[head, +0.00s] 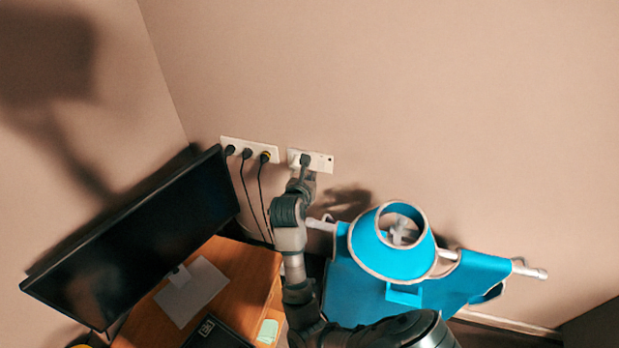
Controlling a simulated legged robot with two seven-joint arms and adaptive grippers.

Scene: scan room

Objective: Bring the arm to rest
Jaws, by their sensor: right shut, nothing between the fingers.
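My right arm rises from the bottom middle of the head view. Its gripper (302,176) is shut and empty, up by the wall, just below the right-hand white socket plate (322,161). A small dark shape overlaps that plate right at the fingertips; I cannot tell whether it is a plug or part of my gripper. I cannot tell whether the fingers touch the plate. My left gripper is not in view.
A black monitor (140,240) stands on a wooden desk (236,277) at left. A longer socket strip (249,150) holds black plugs with hanging cables. A blue apron-like item with a collar (403,262) hangs close right of my arm. The upper right wall is bare.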

